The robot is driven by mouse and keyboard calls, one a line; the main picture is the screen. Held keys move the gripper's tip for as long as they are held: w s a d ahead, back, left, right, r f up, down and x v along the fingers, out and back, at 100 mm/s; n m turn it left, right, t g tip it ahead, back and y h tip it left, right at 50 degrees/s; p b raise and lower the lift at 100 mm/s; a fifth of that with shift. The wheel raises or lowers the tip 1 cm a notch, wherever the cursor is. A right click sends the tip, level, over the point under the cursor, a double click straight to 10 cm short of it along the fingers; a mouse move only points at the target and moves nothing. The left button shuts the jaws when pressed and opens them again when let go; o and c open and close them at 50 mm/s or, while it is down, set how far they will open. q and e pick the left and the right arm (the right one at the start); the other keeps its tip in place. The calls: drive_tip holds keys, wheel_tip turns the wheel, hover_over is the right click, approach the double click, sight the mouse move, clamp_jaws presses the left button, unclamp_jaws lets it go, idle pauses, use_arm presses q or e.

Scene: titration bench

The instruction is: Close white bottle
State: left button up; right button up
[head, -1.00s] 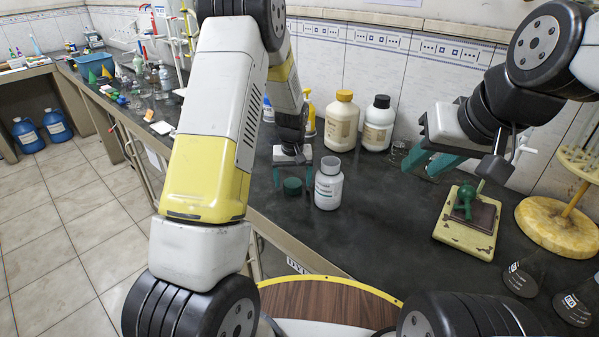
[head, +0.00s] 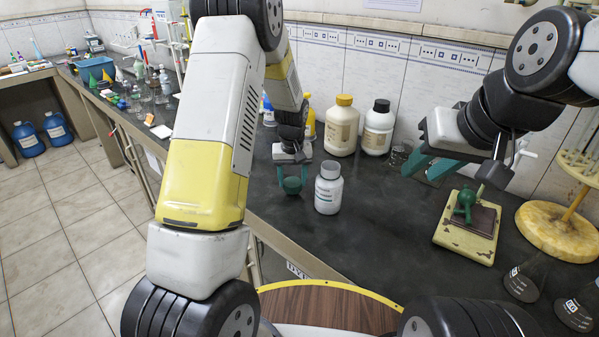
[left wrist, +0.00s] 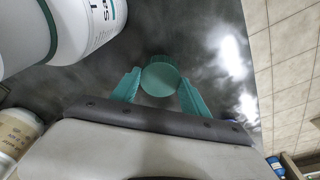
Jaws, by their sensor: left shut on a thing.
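The white bottle (head: 328,190) stands upright on the dark bench, with no cap seen on its top. It also shows at the top left of the left wrist view (left wrist: 88,28). A green cap (head: 292,187) is just left of the bottle. My left gripper (head: 292,183) points down and is shut on the cap, which shows between its teal fingers in the left wrist view (left wrist: 160,80). Whether the cap still touches the bench is unclear. My right gripper (head: 432,166) is open and empty, above the bench to the right of the bottle.
A yellow-capped bottle (head: 342,127) and a black-capped bottle (head: 378,130) stand behind by the wall. A glass beaker (head: 399,155) is near them. A yellow stand base (head: 466,232) and flasks (head: 524,276) are at the right. The bench in front of the white bottle is clear.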

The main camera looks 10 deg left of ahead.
use_arm(q)
drive_tip(key=shift+r, duration=0.9)
drive_tip(key=s+d, duration=0.1)
drive_tip(key=s, duration=0.4)
drive_tip(key=s+d, duration=0.2)
drive_tip(key=s, duration=0.3)
drive_tip(key=s+d+r, duration=0.1)
drive_tip(key=s, duration=0.4)
drive_tip(key=shift+s+d, duration=0.2)
